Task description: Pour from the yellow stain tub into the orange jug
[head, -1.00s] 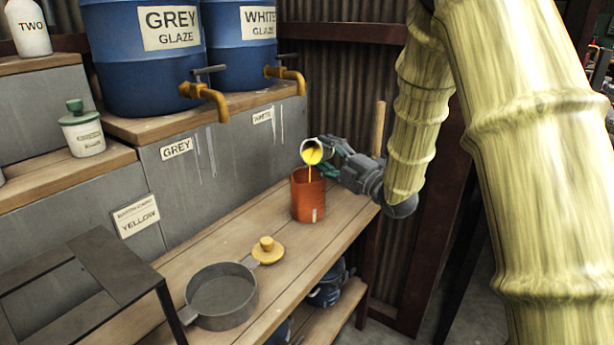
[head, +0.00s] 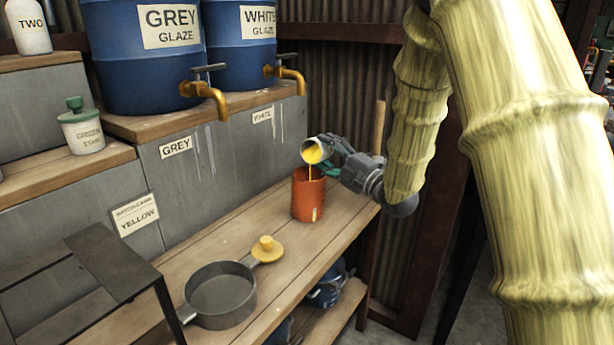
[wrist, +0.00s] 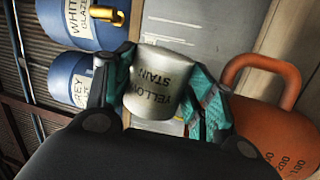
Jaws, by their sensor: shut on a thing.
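The yellow stain tub (head: 316,149) is tipped over the orange jug (head: 308,199), its mouth facing left and down. A thin yellow stream runs from its lip into the jug's open top. My gripper (head: 336,158) is shut on the tub from the right, above the bench. In the wrist view the tub (wrist: 160,85), lettered YELLOW STAIN, sits between my teal fingers. The orange jug (wrist: 268,125) with its handle and volume marks shows at the right. The jug stands upright on the bench; the liquid level inside it is hidden.
A yellow knobbed lid (head: 267,250) and a grey pan (head: 221,294) lie on the bench (head: 250,224) nearer the front. Blue glaze barrels (head: 142,66) with taps stand on the ledge behind. A dark metal stand (head: 110,268) is at front left. A wooden pole rises behind my gripper.

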